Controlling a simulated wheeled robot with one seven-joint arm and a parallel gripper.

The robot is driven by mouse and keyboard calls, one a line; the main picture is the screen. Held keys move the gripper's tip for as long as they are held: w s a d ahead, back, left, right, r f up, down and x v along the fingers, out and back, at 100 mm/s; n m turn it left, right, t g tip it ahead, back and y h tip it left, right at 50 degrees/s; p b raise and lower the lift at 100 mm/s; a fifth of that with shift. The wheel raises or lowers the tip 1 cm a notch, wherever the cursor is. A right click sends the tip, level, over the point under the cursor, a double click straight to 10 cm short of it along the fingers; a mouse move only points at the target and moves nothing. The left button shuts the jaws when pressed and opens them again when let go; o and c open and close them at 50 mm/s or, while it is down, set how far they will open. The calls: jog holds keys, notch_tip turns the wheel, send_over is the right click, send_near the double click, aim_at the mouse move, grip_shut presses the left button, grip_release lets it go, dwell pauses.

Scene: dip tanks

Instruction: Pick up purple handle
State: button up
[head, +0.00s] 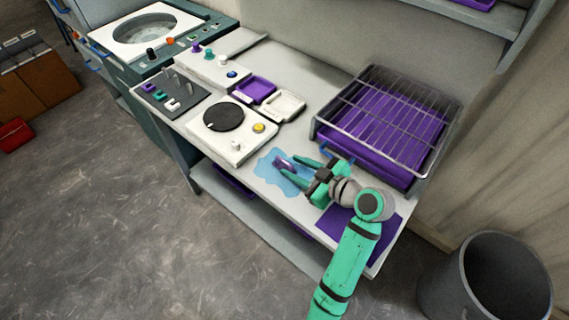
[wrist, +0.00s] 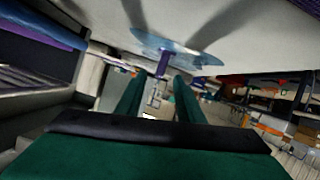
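The purple handle (head: 284,164) is on the light-blue puddle-shaped patch (head: 264,170) near the front edge of the counter. My gripper (head: 296,167) is low over the patch, with its two green fingers apart and pointing at the handle. In the wrist view, the handle (wrist: 163,65) shows at the gap between the tips of my open gripper (wrist: 156,82). A clear gap shows between the fingers; I cannot tell whether either one touches the handle. The blue patch (wrist: 190,57) shows behind it.
A wire rack over a purple tray (head: 318,134) stands behind my gripper. A white device with a black disc (head: 222,117) is to the left, and a purple mat (head: 336,219) lies to the right. A grey bin (head: 455,290) stands on the floor.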

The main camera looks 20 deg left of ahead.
aim_at(288, 164)
jog(key=x, duration=0.5)
jog(key=shift+c, duration=0.3)
grip_shut()
